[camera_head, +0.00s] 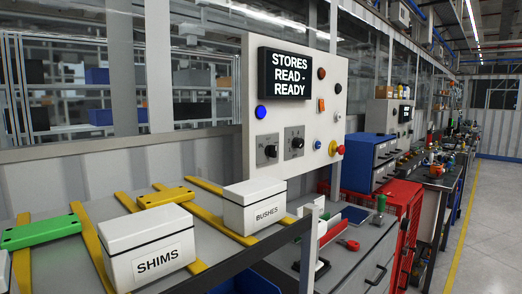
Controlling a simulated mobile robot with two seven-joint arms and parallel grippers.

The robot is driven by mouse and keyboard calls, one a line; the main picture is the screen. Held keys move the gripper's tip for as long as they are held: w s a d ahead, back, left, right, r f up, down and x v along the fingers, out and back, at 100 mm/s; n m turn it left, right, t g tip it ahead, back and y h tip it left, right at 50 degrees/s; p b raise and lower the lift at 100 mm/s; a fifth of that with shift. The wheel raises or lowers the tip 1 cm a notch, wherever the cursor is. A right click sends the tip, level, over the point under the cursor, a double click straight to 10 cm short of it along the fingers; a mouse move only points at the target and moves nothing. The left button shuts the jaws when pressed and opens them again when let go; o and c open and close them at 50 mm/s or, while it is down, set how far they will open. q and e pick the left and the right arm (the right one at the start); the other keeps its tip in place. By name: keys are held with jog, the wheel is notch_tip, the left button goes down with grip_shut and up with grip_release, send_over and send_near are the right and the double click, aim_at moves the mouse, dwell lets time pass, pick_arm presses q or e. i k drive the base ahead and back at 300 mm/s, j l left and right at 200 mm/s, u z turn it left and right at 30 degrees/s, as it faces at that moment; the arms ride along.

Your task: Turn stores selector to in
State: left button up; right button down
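An upright cream control panel (225,140) stands behind the bench. Its black display (290,75) reads "STORES READ - READY". Two black rotary knobs on pale square plates sit low on the panel: a left knob (270,151) and a right knob (297,142). Their markings are too small to read, so I cannot tell which is the stores selector or where either points. Neither of my grippers is in view.
A white SHIMS box (148,262) and a white BUSHES box (254,214) stand on a rack with yellow strips in front of the panel. Blue drawers (366,165) and a red cage (402,202) are to the right. The aisle floor (492,225) is clear.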

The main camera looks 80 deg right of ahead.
aim_at(271, 150)
jog(key=z, duration=2.65)
jog(key=k+l, duration=0.05)
